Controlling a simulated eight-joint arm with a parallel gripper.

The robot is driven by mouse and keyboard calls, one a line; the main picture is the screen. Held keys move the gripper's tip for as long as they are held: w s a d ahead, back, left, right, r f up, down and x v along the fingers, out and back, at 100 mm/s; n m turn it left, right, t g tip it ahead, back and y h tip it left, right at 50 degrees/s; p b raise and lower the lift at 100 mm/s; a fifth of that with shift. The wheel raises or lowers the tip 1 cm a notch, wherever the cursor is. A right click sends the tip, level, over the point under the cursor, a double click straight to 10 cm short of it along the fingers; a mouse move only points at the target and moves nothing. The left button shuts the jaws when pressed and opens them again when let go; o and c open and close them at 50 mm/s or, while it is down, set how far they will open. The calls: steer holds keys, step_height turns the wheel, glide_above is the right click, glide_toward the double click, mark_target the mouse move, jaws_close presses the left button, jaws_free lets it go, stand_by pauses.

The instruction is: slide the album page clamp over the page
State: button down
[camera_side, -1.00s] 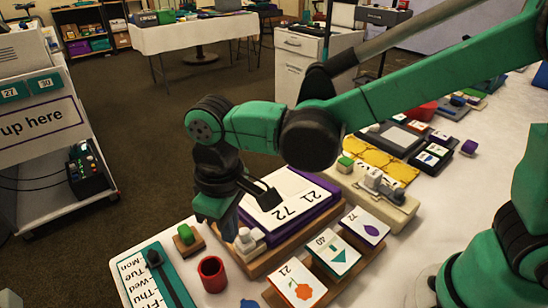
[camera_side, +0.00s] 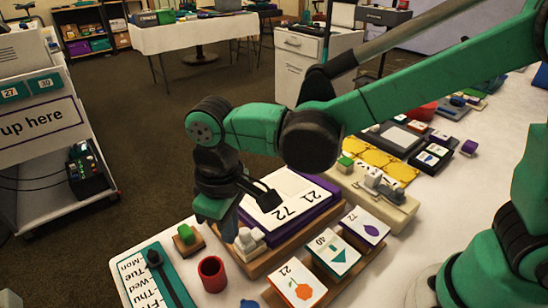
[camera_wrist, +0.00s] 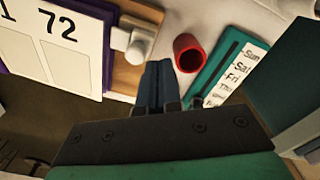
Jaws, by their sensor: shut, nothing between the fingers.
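The album page (camera_side: 290,187), white with "21" and "72" printed on it, lies on a purple album (camera_side: 311,215) on a wooden base. It also shows at the upper left of the wrist view (camera_wrist: 50,35). A pale grey-white block with a knob (camera_side: 248,241), which looks like the page clamp, sits at the album's near left end. In the wrist view it shows at the page's edge (camera_wrist: 135,42). My gripper (camera_side: 213,208) is shut and empty, above and just left of the clamp. Its fingers (camera_wrist: 155,85) are together, apart from the clamp. My wrist partly hides the album's left side.
A teal weekday slider board (camera_side: 158,275) and a green block on a wooden base (camera_side: 188,240) are farther left. A rack of picture cards (camera_side: 334,251) stands in front of the album.

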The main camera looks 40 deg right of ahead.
mark_target(240, 244)
steer(key=shift+f, duration=1.65)
steer(key=shift+d, duration=0.65)
steer(key=shift+r, duration=0.1)
steer(key=shift+a+r, duration=0.2)
steer(key=shift+r, duration=2.75)
steer(key=s+d+r+m+t, duration=0.1)
steer(key=d+m+t, duration=0.2)
steer(key=d, duration=0.6)
steer(key=s+d+r+m+t, duration=0.1)
steer(key=d+m+t, duration=0.2)
steer(key=d, duration=0.6)
steer(key=shift+s+r+t, duration=0.15)
steer(key=shift+r+t, duration=0.15)
steer(key=shift+t, duration=0.3)
